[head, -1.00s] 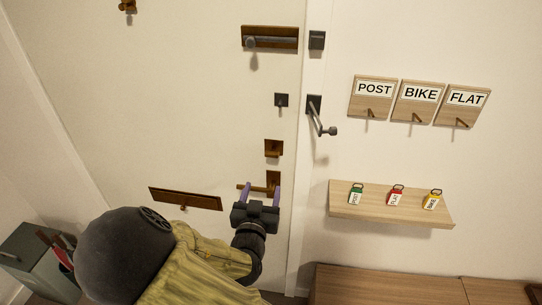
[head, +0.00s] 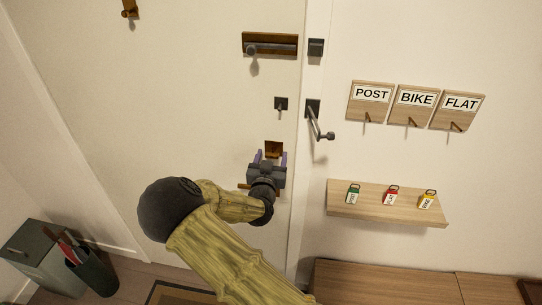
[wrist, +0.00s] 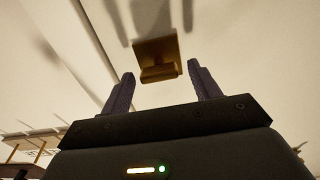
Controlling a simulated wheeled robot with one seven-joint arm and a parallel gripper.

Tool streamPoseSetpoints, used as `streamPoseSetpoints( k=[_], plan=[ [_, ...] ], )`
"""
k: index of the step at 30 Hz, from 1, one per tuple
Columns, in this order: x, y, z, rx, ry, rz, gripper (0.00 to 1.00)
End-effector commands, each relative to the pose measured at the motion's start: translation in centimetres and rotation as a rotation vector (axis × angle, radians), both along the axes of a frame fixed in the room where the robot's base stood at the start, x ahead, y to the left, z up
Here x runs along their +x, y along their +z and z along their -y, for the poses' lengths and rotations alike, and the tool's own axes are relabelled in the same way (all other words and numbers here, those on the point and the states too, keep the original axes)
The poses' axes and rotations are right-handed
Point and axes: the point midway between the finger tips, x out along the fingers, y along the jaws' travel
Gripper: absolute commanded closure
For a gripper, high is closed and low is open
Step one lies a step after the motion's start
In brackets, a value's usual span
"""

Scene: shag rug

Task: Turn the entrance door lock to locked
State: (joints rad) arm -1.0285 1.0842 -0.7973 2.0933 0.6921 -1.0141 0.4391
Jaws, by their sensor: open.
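The pale entrance door (head: 150,90) carries several fittings along its right edge. In the wrist view the brown piece (wrist: 157,58) shows ahead, between and slightly beyond the open fingertips (wrist: 160,74); nothing is gripped. A brown plate with a grey sliding bar (head: 270,45) is higher up. A lower brown lever (head: 244,186) is mostly hidden behind my gripper. Which fitting is the lock is not labelled.
A dark cranked lever (head: 318,122) projects from the frame right of the door. Further right are POST, BIKE and FLAT hook boards (head: 417,98) and a wooden shelf (head: 385,208) with tagged keys. A dark bin (head: 92,275) stands at lower left.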

Motion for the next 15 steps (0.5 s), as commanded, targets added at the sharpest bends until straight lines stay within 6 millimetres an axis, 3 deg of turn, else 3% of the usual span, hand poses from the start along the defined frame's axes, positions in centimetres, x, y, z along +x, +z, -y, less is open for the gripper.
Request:
streamPoseSetpoints(
  k=[6, 13, 15],
  plan=[
    [0.02, -0.04, -0.02, 0.0, 0.0, 0.0, 0.38],
    [0.0, -0.03, -0.02, 0.0, 0.0, 0.0, 0.81],
    [0.0, -0.03, -0.03, 0.0, 0.0, 0.0, 0.83]
  ],
)
